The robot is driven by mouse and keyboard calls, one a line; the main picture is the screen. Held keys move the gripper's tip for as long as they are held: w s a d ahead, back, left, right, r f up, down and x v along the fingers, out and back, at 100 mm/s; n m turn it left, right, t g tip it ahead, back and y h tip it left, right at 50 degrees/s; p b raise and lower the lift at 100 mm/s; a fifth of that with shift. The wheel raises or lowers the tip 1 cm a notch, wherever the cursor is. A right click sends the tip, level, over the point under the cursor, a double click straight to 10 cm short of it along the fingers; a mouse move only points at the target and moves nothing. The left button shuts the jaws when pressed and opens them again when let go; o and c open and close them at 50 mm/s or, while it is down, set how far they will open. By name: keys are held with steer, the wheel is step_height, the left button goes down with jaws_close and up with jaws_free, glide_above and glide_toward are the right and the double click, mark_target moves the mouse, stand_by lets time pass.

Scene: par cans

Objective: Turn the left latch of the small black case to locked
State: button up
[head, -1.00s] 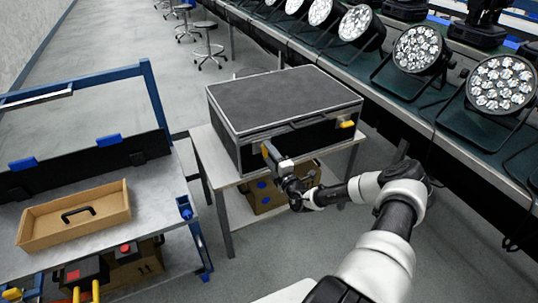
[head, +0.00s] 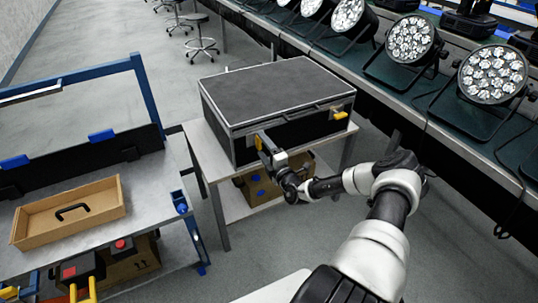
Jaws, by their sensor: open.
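The small black case (head: 280,92) with silver edges lies closed on a small white table. Its right latch (head: 339,115) shows as a yellow handle on the front face, at the right end. The left latch is largely hidden behind my gripper, with only some yellow showing there; I cannot tell its position. My gripper (head: 262,141) is open at the left part of the case's front face. I cannot tell whether its fingers touch the latch.
A cardboard box (head: 262,186) is on the shelf under the white table (head: 206,150). A workbench with a tray (head: 68,212) and blue frame stands at left. Several par cans (head: 494,74) line the green bench at right. Floor shows between.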

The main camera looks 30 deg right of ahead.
steer(key=s+p, duration=0.2)
steer(key=s, duration=1.5)
steer(key=shift+d, duration=0.25)
